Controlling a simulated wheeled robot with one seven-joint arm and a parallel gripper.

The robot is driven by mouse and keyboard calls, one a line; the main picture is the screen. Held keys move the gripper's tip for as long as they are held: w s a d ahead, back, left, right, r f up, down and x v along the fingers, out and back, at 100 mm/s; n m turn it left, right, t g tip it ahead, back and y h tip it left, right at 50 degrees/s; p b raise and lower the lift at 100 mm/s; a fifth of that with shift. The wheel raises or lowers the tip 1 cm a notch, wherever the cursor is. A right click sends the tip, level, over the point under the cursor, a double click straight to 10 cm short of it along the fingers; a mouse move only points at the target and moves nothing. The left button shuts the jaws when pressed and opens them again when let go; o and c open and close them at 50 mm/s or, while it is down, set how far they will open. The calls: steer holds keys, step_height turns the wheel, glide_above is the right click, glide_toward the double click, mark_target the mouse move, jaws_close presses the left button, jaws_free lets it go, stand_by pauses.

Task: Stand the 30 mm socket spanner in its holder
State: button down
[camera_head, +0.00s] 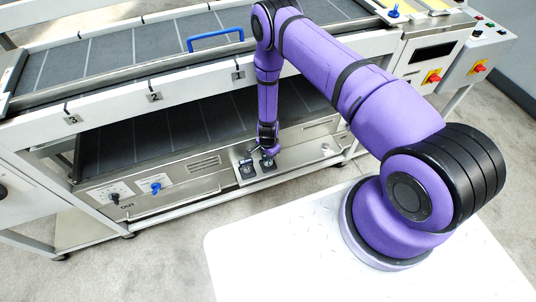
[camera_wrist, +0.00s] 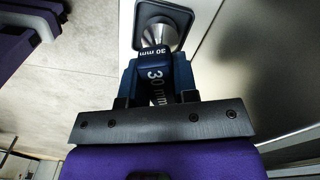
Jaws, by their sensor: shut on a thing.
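My gripper (camera_wrist: 156,72) is shut on the 30 mm socket spanner (camera_wrist: 157,88), whose dark body bears a white "30 mm" marking between the fingers. Just beyond the fingertips is a silver cone-shaped part (camera_wrist: 156,36) on a dark square base (camera_wrist: 173,14), which looks like the holder. In the head view my gripper (camera_head: 266,150) is low at the machine's front ledge, and the spanner is mostly hidden.
Two small dark holders (camera_head: 247,170) stand on the ledge (camera_head: 290,162) below the lower conveyor. A blue knob (camera_head: 155,188) and a control panel lie to the left. The conveyor frame (camera_head: 200,82) overhangs the ledge close to my arm. The floor in front is clear.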

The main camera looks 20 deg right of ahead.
steer(key=shift+c, duration=1.6)
jaws_free()
steer(key=shift+r, duration=0.1)
steer(key=shift+r, duration=3.4)
